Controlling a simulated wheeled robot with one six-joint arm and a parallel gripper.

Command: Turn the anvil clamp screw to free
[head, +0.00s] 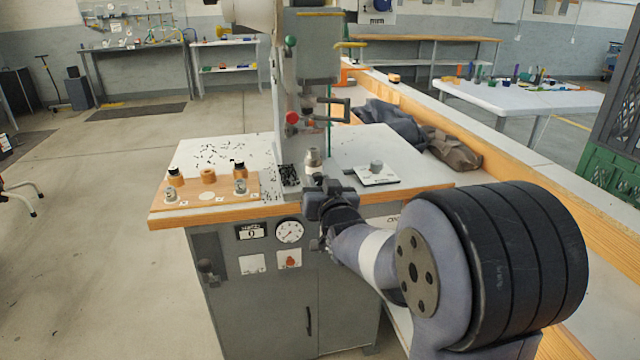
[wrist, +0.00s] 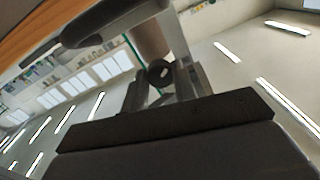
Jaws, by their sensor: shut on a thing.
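The eyelet press stands on the bench, with its grey column (head: 293,85) and a small metal anvil (head: 313,158) at its foot. My gripper (head: 322,190) is low at the front of the press, just below and in front of the anvil. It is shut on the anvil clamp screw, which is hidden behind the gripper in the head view. The wrist view looks up at a tilt past a dark bar, with a round dark part with a pale centre (wrist: 160,72) in the middle. The screw's turn angle cannot be read.
A wooden block (head: 215,190) with several small dies lies left on the bench top. A white plate (head: 376,174) with a grey knob lies right. Small black bits lie scattered behind. The gauge (head: 289,231) is below.

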